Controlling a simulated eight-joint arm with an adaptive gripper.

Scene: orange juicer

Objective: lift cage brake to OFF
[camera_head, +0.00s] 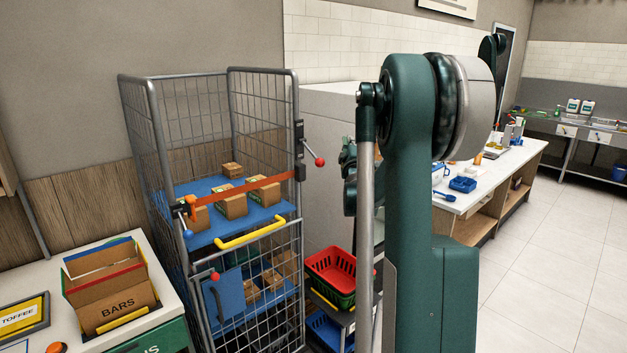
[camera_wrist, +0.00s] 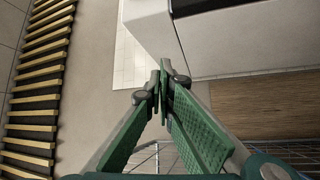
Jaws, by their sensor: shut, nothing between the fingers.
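The roll cage (camera_head: 233,75) stands left of my arm, a grey wire frame with a blue shelf. A lever with a red knob (camera_head: 320,161) sticks out to the right of its right post, below a dark bracket. A second red knob (camera_head: 215,276) is low on the front gate, and a blue knob (camera_head: 188,234) is at the left post. I cannot tell by any label which is the brake. My gripper (camera_wrist: 160,88) is shut and empty in the wrist view, with its green fingers together. Wire mesh (camera_wrist: 155,157) shows beneath it there, apart from the fingertips.
An orange strap (camera_head: 250,191) and a yellow handle (camera_head: 250,232) cross the cage front; several cartons sit inside. Red and blue baskets (camera_head: 330,265) stand right of it. A counter with a BARS box (camera_head: 115,300) is at the left. Open floor (camera_head: 560,270) is at the right.

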